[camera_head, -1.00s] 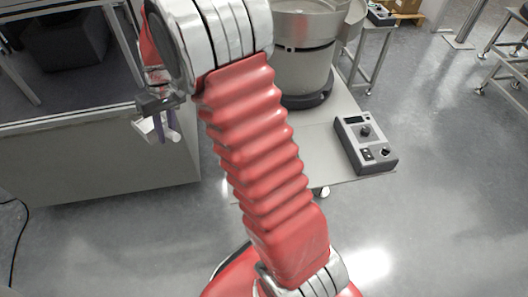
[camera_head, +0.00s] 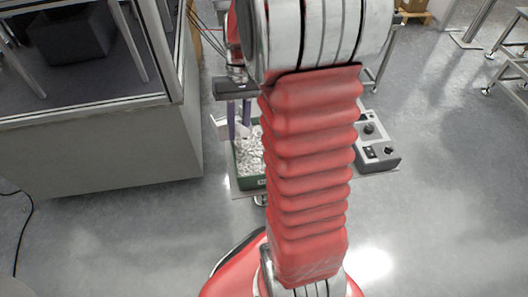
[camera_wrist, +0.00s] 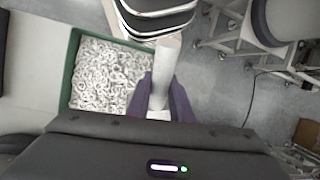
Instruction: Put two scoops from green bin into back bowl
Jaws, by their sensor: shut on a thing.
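The green bin (camera_head: 247,183) stands on the cart, full of small white ring-like parts, partly behind my arm. In the wrist view its green rim (camera_wrist: 69,75) is at the left. No back bowl is clearly visible in the head view; my arm covers that area.
A grey control box (camera_head: 376,150) sits on the cart right of my arm. A glass-sided cabinet (camera_head: 90,140) fills the left. A grey rounded body (camera_wrist: 283,18) and metal stands are at the wrist view's upper right. Open floor lies in front.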

